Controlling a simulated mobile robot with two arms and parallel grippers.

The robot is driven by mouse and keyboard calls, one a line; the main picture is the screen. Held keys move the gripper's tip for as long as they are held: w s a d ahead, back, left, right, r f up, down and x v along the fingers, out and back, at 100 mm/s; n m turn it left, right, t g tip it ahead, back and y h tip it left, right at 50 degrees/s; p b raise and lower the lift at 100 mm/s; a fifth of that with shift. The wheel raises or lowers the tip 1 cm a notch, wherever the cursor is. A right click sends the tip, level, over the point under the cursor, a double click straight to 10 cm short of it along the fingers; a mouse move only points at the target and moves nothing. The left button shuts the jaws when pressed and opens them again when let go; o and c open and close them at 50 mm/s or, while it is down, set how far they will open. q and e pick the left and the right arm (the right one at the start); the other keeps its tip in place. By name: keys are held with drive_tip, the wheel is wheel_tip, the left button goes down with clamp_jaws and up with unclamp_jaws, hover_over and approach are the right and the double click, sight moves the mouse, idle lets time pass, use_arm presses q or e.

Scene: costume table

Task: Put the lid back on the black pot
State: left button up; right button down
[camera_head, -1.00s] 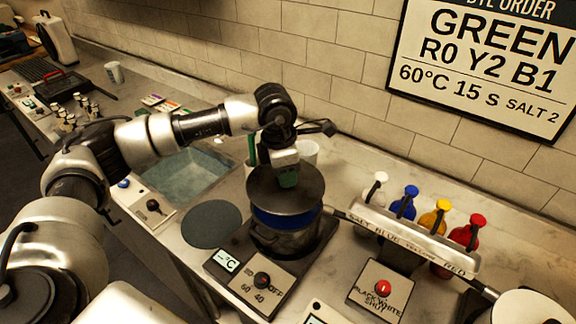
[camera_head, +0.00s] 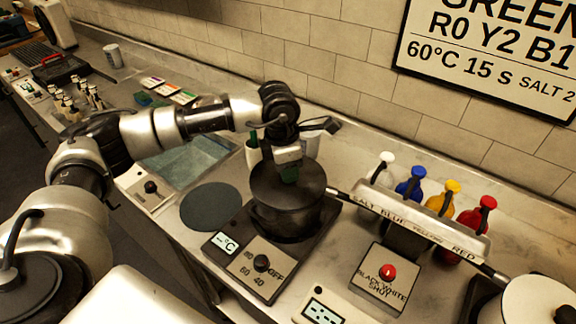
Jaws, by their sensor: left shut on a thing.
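The black pot (camera_head: 285,223) stands on the hot plate (camera_head: 236,268), its long handle pointing right. The dark round lid (camera_head: 265,186) lies over the pot's mouth, roughly level, and appears to rest on the rim. My left gripper (camera_head: 289,172) points down from above and is shut at the lid's middle, on its green knob. The knob is mostly hidden by the fingers. The pot's inside is covered. My right gripper is not in view.
A grey round mat (camera_head: 211,206) lies bare left of the pot. Behind it is a water basin (camera_head: 190,160). White, blue, yellow and red bottles stand in a rack (camera_head: 420,228) at right. A control box with a red button (camera_head: 388,272) and a white pot (camera_head: 530,302) are nearer.

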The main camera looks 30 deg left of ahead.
use_arm(q)
drive_tip(key=shift+b, duration=0.55)
idle(0.9)
drive_tip(key=shift+f+b, duration=0.15)
drive_tip(key=shift+b, duration=0.5)
idle(1.0)
drive_tip(key=o, duration=1.6)
drive_tip(key=shift+r+p, duration=1.75)
drive_tip(key=shift+r, duration=1.8)
